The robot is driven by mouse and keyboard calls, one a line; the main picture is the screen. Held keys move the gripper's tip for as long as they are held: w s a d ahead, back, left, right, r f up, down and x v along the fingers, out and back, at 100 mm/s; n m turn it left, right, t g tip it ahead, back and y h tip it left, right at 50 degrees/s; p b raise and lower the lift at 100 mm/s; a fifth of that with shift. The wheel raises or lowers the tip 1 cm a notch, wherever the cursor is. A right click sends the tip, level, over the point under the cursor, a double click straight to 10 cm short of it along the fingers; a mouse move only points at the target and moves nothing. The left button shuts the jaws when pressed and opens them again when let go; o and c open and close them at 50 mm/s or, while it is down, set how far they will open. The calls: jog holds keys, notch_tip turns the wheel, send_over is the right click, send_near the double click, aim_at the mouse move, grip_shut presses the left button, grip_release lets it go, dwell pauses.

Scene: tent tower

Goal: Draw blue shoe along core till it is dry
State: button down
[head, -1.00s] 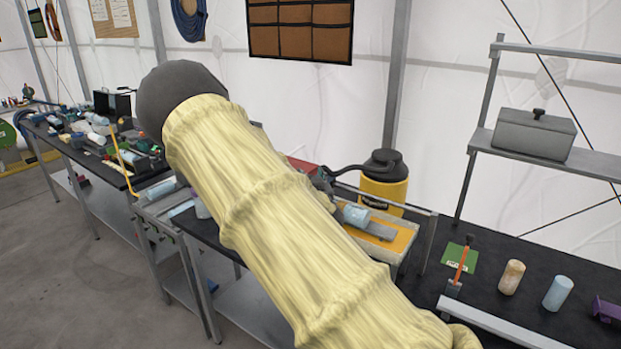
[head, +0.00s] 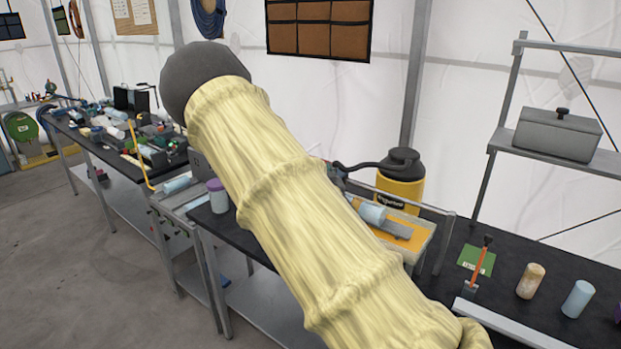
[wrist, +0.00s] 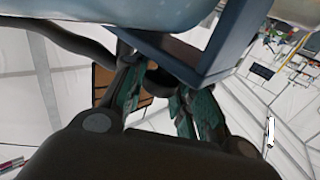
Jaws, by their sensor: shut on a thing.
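My yellow-sleeved arm crosses the head view and mostly hides my gripper there. In the wrist view my gripper (wrist: 160,82), with green-padded fingers, is shut on a blue-grey angled piece, which looks like the blue shoe (wrist: 228,45). The hold itself is partly hidden by the fingers. A large pale blue rounded surface (wrist: 150,12), perhaps the core, crosses the top of the wrist view close to the shoe. In the head view a pale blue cylinder (head: 373,213) lies on a grey support. I cannot tell whether shoe and core touch, or whether the core is wet.
The orange-topped tray (head: 412,240) holds the grey support. A yellow canister with a black top (head: 400,185) stands behind it. To the right are a green card (head: 477,259), a tan cylinder (head: 531,281) and an upright blue cylinder (head: 578,298). A purple-capped jar (head: 217,197) stands left.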

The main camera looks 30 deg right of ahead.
jog(key=shift+w+r, duration=0.15)
jog(key=c, duration=1.4)
grip_release()
jog(key=shift+o, duration=1.4)
jog(key=shift+w+a, duration=0.15)
jog(key=shift+w, duration=0.05)
jog(key=shift+s, duration=0.45)
jog(key=v, duration=1.1)
jog(key=shift+s+a+f, duration=0.1)
jog(key=shift+s+f, duration=0.05)
jog(key=shift+f, duration=0.05)
